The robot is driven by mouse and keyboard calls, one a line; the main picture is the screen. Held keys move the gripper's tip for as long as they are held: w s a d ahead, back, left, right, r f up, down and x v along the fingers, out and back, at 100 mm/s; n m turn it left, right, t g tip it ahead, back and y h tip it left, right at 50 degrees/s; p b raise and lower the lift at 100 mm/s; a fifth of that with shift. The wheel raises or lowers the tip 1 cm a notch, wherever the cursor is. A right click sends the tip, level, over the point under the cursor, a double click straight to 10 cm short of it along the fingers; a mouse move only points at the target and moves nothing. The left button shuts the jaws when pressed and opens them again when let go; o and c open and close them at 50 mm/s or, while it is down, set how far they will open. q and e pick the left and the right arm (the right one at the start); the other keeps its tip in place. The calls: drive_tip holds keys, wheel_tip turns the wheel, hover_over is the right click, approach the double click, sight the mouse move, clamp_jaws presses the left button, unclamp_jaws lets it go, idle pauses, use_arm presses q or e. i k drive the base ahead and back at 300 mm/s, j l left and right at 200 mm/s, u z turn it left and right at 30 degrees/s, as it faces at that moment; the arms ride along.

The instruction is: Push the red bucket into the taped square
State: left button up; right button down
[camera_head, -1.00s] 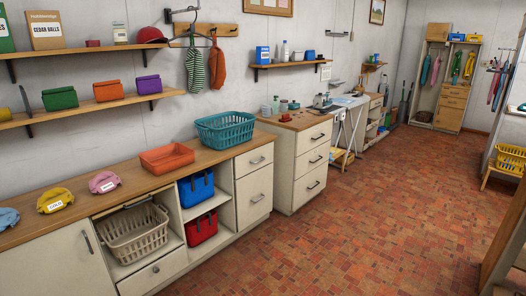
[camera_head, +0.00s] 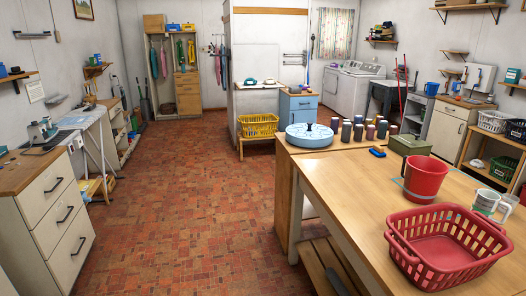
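The red bucket (camera_head: 425,178) stands upright on the wooden table (camera_head: 345,178) at the right. A thin bluish line shows on the tabletop just left of the bucket's base. It may be part of the taped square, but the bucket hides much of that area and I cannot make out a full square. I cannot tell how the bucket sits relative to it. Neither of my grippers is in view.
A red basket (camera_head: 442,250) stands in front of the bucket, and a white mug (camera_head: 488,203) is to its right. A green box (camera_head: 410,145), a blue brush (camera_head: 377,151), several dark cups and a round blue tin (camera_head: 309,137) are farther back. Open brick floor (camera_head: 205,200) lies left.

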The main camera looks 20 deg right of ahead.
sight(424, 176)
drive_tip(key=i+z, duration=0.35)
drive_tip(key=i, duration=1.3)
drive_tip(key=i+j+z, duration=0.1)
drive_tip(key=i+z, duration=0.35)
drive_tip(key=i+j+z, duration=0.25)
drive_tip(key=i+z, duration=0.15)
drive_tip(key=i+j+z, duration=0.45)
drive_tip(key=i+l, duration=0.05)
drive_tip(key=i, duration=0.05)
